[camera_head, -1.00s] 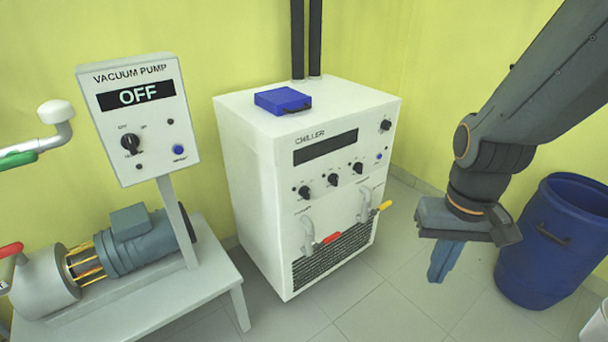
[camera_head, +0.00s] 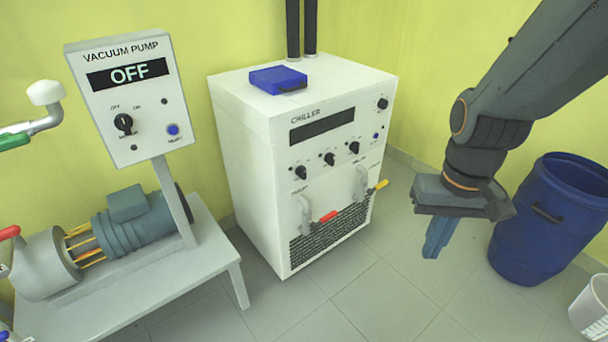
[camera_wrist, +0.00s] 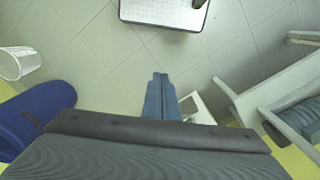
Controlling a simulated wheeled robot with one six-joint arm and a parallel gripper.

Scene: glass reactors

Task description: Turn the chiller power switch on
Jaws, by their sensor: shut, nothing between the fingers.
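The white chiller (camera_head: 243,150) stands in the middle of the head view. Its display (camera_head: 322,125) is dark. Below the display is a row of black knobs, among them a middle knob (camera_head: 329,159). Another black knob (camera_head: 382,103) sits at the upper right of the front panel, above a small blue button (camera_head: 376,136). The labels are too small to read. My gripper (camera_head: 432,250) is to the right of the chiller, apart from it, with its blue fingers together, pointing down and empty. The fingers also show in the wrist view (camera_wrist: 160,98).
A blue box (camera_head: 278,79) lies on top. A blue barrel (camera_head: 550,225) stands right of my gripper. The vacuum pump panel (camera_head: 130,100), reading OFF, is at left. Floor before the chiller is clear.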

